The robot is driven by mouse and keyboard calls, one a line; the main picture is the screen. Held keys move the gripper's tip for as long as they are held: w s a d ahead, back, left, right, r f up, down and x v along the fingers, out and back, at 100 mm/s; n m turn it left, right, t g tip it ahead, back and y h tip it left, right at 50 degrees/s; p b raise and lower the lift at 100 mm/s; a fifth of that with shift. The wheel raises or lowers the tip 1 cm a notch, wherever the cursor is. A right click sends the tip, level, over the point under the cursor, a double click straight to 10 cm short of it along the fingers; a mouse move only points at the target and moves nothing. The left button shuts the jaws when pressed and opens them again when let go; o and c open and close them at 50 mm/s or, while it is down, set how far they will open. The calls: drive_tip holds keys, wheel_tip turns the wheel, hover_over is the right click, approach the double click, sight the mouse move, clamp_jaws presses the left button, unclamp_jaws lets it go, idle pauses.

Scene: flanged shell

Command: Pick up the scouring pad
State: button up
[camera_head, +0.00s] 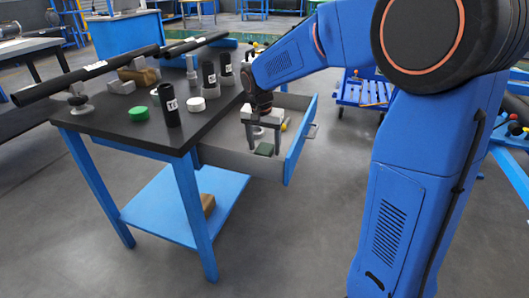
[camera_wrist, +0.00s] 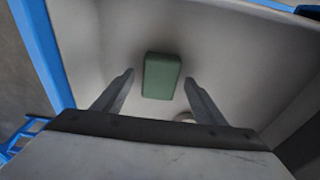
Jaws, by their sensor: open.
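The scouring pad (camera_wrist: 161,76) is a green rectangular block lying on the floor of the open drawer. In the head view the scouring pad (camera_head: 264,149) shows near the drawer's front, beneath my gripper. My gripper (camera_head: 264,149) reaches down into the drawer with its fingers apart. In the wrist view my gripper (camera_wrist: 158,84) is open and empty, with one finger on each side of the pad's near end. The fingers do not visibly touch the pad. The height of the fingertips above it is hard to tell.
The drawer (camera_head: 297,150) is pulled out of the black-topped table (camera_head: 120,125), and its walls surround my gripper. A yellow-handled item (camera_head: 285,124) lies in the drawer. A black cylinder (camera_head: 170,105), a green lid (camera_head: 139,113) and several other things stand on the tabletop.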

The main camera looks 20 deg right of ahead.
sight(264, 148)
drive_tip(key=c, duration=1.1)
drive_tip(key=shift+c, duration=0.2)
drive_tip(key=shift+r, duration=0.1)
wheel_tip(264, 148, up, 10)
drive_tip(key=shift+o, duration=1.2)
drive_tip(key=shift+c, duration=0.7)
drive_tip(key=shift+a, duration=0.1)
